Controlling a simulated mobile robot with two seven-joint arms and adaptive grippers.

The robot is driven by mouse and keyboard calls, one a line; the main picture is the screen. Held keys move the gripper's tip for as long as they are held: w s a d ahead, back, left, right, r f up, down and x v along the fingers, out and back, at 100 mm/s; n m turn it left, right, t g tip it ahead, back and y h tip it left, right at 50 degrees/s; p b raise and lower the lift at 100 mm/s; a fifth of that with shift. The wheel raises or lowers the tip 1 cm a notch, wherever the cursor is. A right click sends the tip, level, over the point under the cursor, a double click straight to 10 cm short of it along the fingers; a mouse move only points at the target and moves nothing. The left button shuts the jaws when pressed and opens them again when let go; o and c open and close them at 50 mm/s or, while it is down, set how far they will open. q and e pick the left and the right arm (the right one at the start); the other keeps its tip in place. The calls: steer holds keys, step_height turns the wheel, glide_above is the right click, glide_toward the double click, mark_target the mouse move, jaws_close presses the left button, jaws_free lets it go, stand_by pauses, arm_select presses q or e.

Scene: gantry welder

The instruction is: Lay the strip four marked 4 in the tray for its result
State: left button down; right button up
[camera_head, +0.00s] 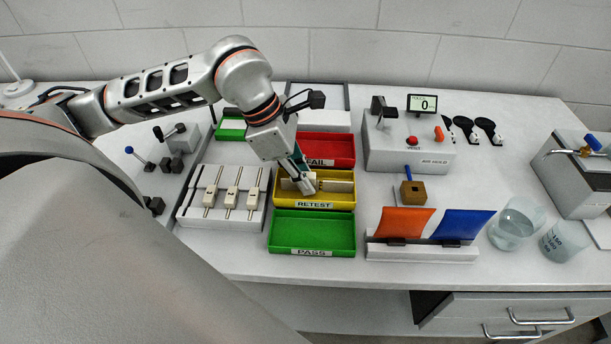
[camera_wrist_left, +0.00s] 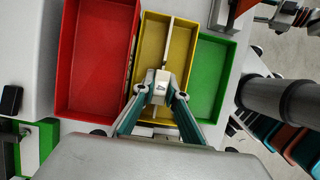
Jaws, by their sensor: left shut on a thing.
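My left gripper (camera_head: 309,190) reaches down into the yellow tray labelled RETEST (camera_head: 347,203). It is shut on a pale strip (camera_head: 337,186) that lies lengthwise across this tray, within its walls. In the left wrist view the fingertips (camera_wrist_left: 159,96) close on the strip's white block (camera_wrist_left: 161,78), and its thin part runs on along the yellow tray (camera_wrist_left: 183,62). I cannot tell if the strip touches the tray floor, and no number is readable on it. The red tray FAIL (camera_head: 340,142) is behind, and the green tray PASS (camera_head: 315,232) is in front. My right gripper is not in view.
A white rack (camera_head: 190,213) with three similar strips stands left of the trays. A grey device (camera_head: 410,152) with a display and an orange and blue panel stand (camera_head: 425,252) are to the right. Two beakers (camera_head: 515,225) stand near the right front.

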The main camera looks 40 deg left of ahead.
arm_select(q)
steer(key=c, duration=2)
jaws_free()
steer(key=shift+c, duration=0.2)
steer(key=shift+r+p, duration=0.3)
steer(key=shift+r, duration=0.05)
steer(key=p+v, duration=0.1)
steer(key=v, duration=1.1)
steer(key=shift+r, duration=0.3)
steer(key=shift+d, duration=0.1)
